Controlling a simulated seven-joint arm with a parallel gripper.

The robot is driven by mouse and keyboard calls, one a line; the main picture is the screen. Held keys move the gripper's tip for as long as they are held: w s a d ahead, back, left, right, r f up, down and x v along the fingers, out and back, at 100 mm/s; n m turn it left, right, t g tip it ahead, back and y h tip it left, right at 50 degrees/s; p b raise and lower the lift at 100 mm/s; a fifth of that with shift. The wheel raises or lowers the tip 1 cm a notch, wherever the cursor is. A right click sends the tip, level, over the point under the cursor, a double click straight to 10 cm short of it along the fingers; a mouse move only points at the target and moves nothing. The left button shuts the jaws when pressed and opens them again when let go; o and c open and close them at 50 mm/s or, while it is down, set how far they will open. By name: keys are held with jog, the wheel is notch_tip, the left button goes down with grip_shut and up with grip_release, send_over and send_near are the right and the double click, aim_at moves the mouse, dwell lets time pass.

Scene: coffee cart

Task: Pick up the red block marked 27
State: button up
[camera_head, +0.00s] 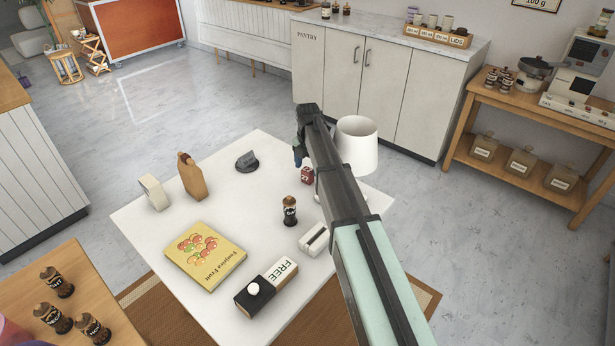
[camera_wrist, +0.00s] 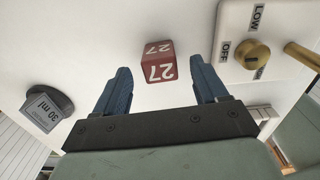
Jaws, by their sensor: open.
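The red block marked 27 (camera_head: 307,174) lies on the white table (camera_head: 140,221), just left of my arm in the head view. In the wrist view the red block (camera_wrist: 159,63) shows two faces with white 27s. It sits ahead of my gripper (camera_wrist: 162,80), roughly between the lines of the two blue fingers. The fingers are spread apart, empty, and not touching the block. In the head view my gripper (camera_head: 299,153) reaches over the table's far right part, partly hidden by my own arm.
A dark 30 ml piece (camera_wrist: 47,104) lies left of the block. A white unit with a brass knob (camera_wrist: 251,54) marked OFF and LOW stands right. A dark bottle (camera_head: 289,211), yellow fruit book (camera_head: 205,255), black-and-white FREE box (camera_head: 266,287) and white lamp shade (camera_head: 357,145) are nearby.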

aim_at(308, 169)
notch_tip(308, 169, down, 3)
jog(key=shift+f, duration=0.15)
jog(key=shift+c, duration=0.2)
jog(key=c, duration=1)
